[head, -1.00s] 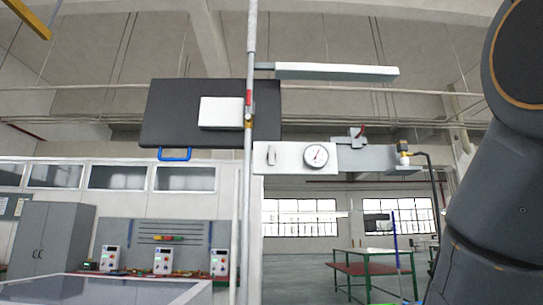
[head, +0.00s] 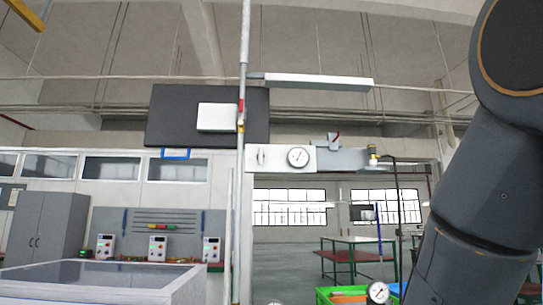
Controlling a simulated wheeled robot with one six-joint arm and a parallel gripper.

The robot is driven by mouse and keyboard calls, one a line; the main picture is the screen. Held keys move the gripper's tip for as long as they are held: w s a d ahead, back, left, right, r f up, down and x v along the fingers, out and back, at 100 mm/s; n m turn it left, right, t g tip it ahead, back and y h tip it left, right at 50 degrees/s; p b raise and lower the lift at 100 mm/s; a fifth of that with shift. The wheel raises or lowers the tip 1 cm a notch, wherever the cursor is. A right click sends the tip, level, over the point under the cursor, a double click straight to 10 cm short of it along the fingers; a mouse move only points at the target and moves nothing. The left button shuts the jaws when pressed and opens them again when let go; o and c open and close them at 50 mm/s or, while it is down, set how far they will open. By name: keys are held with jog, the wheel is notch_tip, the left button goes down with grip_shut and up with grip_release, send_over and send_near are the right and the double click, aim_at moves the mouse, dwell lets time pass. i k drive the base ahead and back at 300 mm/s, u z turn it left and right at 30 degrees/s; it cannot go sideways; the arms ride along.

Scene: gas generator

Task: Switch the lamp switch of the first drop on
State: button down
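A vertical pole (head: 241,200) stands left of the picture's middle. A long white lamp-like bar (head: 320,82) sticks out from its upper part to the right. Lower on the pole, a white panel (head: 280,168) carries a round gauge (head: 298,157) and a small upright grey part (head: 262,156) that may be a switch; it is too small to tell its position. A red-handled valve (head: 241,112) sits on the pole. My arm fills the right side, well apart from the panel. My gripper is out of view.
A dark board (head: 164,118) with a white box hangs behind the pole. A green crate (head: 325,296) and another gauge (head: 377,292) show at the bottom. Green-framed tables (head: 350,243) stand farther back on open floor.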

aim_at(260, 156)
jog(key=z, duration=0.5)
jog(key=i, duration=0.95)
jog(key=u, duration=0.05)
